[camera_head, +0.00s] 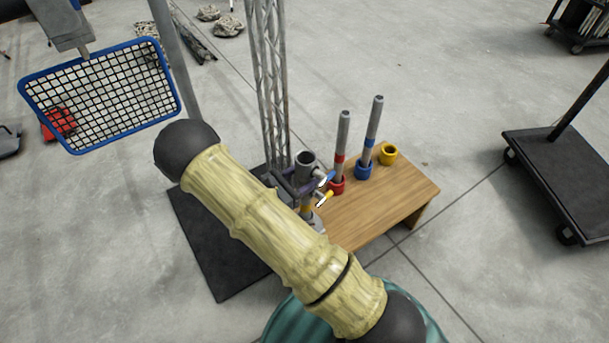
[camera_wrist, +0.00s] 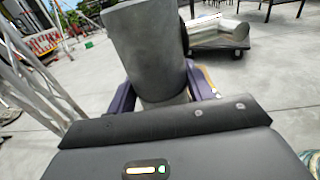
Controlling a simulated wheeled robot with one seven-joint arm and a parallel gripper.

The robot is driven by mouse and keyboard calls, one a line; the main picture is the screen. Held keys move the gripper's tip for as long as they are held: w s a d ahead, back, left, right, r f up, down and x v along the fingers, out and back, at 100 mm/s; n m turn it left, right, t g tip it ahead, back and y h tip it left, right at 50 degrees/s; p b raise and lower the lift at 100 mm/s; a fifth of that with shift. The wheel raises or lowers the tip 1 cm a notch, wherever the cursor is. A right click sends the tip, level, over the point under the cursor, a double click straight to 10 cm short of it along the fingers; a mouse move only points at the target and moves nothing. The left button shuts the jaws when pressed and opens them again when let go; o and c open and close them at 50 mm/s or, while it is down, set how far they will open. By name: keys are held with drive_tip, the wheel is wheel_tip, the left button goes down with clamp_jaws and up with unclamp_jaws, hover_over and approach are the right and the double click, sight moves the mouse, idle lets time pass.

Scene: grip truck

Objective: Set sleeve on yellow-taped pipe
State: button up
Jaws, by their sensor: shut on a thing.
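My gripper (camera_head: 307,184) is shut around a grey pipe (camera_head: 306,160) at the left end of the wooden table. A yellow band shows on this pipe just below the fingers. The pipe's foot is partly hidden. In the wrist view the grey pipe (camera_wrist: 150,50) rises between my purple fingers. The yellow sleeve (camera_head: 388,153) is an open ring on the table's far right corner, apart from every pipe and from my gripper.
A red-taped pipe (camera_head: 342,140) and a blue-taped pipe (camera_head: 372,130) stand upright, each with a same-coloured sleeve round its foot. The wooden table (camera_head: 395,195) has bare room at front right. A lattice mast (camera_head: 270,80) stands close behind. A dark cart (camera_head: 560,170) is at right.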

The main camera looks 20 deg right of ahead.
drive_tip(key=shift+f, duration=0.2)
idle(0.3)
drive_tip(key=o, duration=1.5)
drive_tip(key=shift+f, duration=0.1)
drive_tip(key=shift+a, duration=0.1)
drive_tip(key=p+v, duration=0.2)
drive_tip(key=v, duration=1.5)
drive_tip(key=shift+a+p, duration=0.15)
drive_tip(key=shift+p, duration=0.2)
